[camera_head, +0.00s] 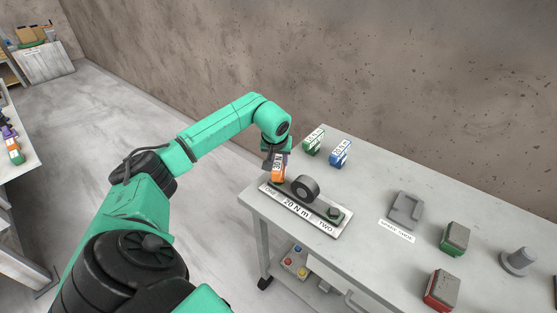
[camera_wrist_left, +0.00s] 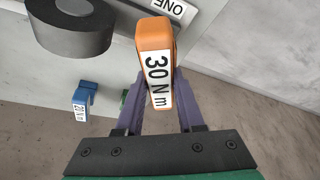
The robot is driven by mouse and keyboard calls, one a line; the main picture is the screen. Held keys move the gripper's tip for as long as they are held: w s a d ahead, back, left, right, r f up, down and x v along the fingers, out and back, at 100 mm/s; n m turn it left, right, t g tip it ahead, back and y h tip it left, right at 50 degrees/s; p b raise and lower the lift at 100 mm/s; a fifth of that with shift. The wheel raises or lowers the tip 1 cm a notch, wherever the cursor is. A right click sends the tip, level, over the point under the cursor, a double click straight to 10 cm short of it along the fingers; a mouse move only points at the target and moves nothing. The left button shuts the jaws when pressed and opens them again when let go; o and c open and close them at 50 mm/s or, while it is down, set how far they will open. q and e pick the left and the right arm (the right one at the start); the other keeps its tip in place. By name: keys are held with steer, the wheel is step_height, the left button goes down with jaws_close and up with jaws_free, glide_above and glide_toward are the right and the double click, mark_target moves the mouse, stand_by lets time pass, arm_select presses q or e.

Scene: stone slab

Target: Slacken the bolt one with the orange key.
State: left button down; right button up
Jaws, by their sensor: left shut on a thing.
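The orange key (camera_head: 278,174), labelled 30 N m in the left wrist view (camera_wrist_left: 157,70), is gripped between the purple fingers of my left gripper (camera_head: 274,163). It stands over the ONE end of the plate (camera_head: 296,211), which is marked ONE, 20 N m and TWO. Bolt one is hidden behind the key and gripper, so I cannot tell whether the key sits on it. A dark ring (camera_head: 305,188) stands on the plate beside the key. My right gripper is not in view.
A green key (camera_head: 314,141) and a blue key (camera_head: 340,153) stand behind the plate. The wall runs close behind the table.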

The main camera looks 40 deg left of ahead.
arm_select(q)
steer(key=shift+f+b, duration=0.6)
steer(key=shift+f, duration=0.15)
steer(key=shift+r+n+p, duration=0.2)
steer(key=shift+n+p, duration=0.25)
steer(key=shift+n, duration=0.35)
steer(key=n+g, duration=0.1)
steer(key=n, duration=0.1)
steer(key=n+y+p, duration=0.1)
steer(key=n, duration=0.1)
steer(key=shift+w+n+g+y, duration=0.1)
steer(key=shift+n+g+y, duration=0.2)
steer(key=shift+g, duration=0.1)
steer(key=n+g, duration=0.1)
steer(key=n, duration=0.2)
steer(key=shift+f+n, duration=0.1)
steer(key=shift+n, duration=0.2)
steer(key=shift+n+g+y, duration=0.3)
steer(key=shift+n+g, duration=0.4)
steer(key=shift+n, duration=0.5)
steer(key=shift+r+p, duration=1.7)
